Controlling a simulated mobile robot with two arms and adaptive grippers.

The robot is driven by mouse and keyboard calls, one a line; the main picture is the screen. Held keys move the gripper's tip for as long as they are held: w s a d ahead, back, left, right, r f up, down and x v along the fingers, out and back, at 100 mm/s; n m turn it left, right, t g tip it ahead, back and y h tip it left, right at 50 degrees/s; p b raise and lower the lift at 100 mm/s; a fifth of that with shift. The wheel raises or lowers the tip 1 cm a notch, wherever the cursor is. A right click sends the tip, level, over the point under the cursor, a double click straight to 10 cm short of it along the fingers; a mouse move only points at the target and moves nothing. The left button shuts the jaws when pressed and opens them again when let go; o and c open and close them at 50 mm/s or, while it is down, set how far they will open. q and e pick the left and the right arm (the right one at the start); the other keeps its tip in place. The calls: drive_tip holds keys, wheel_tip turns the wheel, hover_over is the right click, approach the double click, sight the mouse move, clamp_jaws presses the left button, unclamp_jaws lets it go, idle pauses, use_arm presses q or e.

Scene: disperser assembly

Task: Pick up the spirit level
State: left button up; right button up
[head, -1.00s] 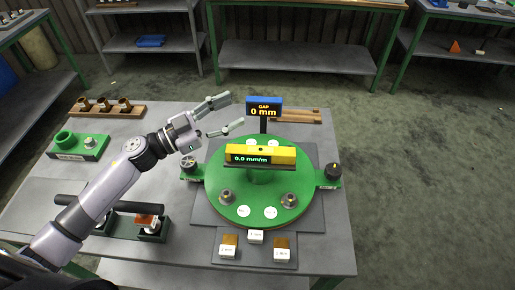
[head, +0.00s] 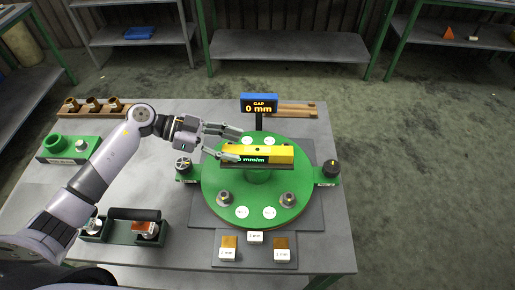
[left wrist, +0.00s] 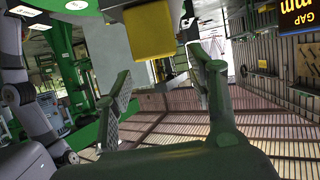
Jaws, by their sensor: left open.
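The spirit level (head: 270,155) is a yellow bar with a dark display showing green text. It lies across the middle of the green round disc (head: 258,205). My left gripper (head: 228,143) is open at the left end of the level, with one finger in front of the display and hiding part of its reading. In the left wrist view, the open fingers (left wrist: 163,95) show with the yellow end of the level (left wrist: 150,30) above and between them. I cannot tell whether they touch it. My right gripper is not in view.
A blue gap display (head: 258,103) reading 0 mm stands behind the disc. Knobs flank the disc at left (head: 183,166) and right (head: 330,170). A green holder with a black bar (head: 135,214) is at front left. Small labelled blocks (head: 256,237) sit at the front.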

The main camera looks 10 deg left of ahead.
sight(256, 149)
use_arm(q)
drive_tip(key=shift+x, duration=1.25)
drive_tip(key=shift+w+d+p, duration=0.1)
drive_tip(key=shift+d+p, duration=0.2)
drive_tip(key=shift+p, duration=0.15)
drive_tip(key=p+x, duration=0.1)
drive_tip(key=x, duration=0.2)
drive_tip(key=shift+w+d+p, duration=0.2)
drive_tip(key=shift+d+p, duration=0.1)
drive_tip(key=shift+d+f, duration=0.35)
drive_tip(key=shift+d, duration=0.05)
drive_tip(key=shift+a, duration=0.1)
drive_tip(key=shift+c, duration=0.7)
clamp_jaws()
drive_tip(key=shift+w, duration=0.1)
